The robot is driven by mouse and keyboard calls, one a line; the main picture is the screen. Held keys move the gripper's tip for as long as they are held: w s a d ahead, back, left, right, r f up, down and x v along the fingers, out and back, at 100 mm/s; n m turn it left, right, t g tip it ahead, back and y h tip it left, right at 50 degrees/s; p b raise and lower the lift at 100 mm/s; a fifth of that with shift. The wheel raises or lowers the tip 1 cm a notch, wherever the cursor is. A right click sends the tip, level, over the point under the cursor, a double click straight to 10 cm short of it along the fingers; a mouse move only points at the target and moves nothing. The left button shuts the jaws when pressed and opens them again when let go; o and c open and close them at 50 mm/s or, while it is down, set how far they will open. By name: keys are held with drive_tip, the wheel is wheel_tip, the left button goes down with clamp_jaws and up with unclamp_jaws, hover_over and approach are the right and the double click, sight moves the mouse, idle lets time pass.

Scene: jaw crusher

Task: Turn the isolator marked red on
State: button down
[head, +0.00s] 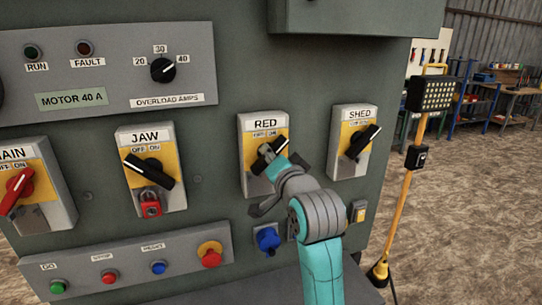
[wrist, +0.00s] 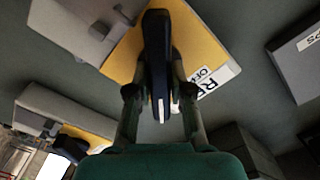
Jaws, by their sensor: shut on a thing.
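The isolator marked RED (head: 246,132) is a grey box with a yellow plate and OFF and ON marks, in the middle of the panel. My gripper (head: 269,156) is at its front and hides much of its black handle. In the wrist view the fingers of my gripper (wrist: 158,82) lie on both sides of the black handle (wrist: 157,35) and are shut on it. The yellow plate (wrist: 203,43) and part of the RED label (wrist: 215,83) show behind. The head view does not clearly show which mark the handle points to.
The JAW isolator (head: 135,136), with a red padlock (head: 150,204), is to the left; the SHED isolator (head: 345,119) is to the right. The MAIN isolator (head: 52,175) has a red handle. A push-button strip (head: 130,277) and blue socket (head: 268,240) are below. A yellow lamp stand (head: 405,187) stands right.

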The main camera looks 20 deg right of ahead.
idle(0.3)
drive_tip(key=c, duration=1)
unclamp_jaws()
drive_tip(key=shift+c, duration=0.2)
drive_tip(key=s, duration=1.2)
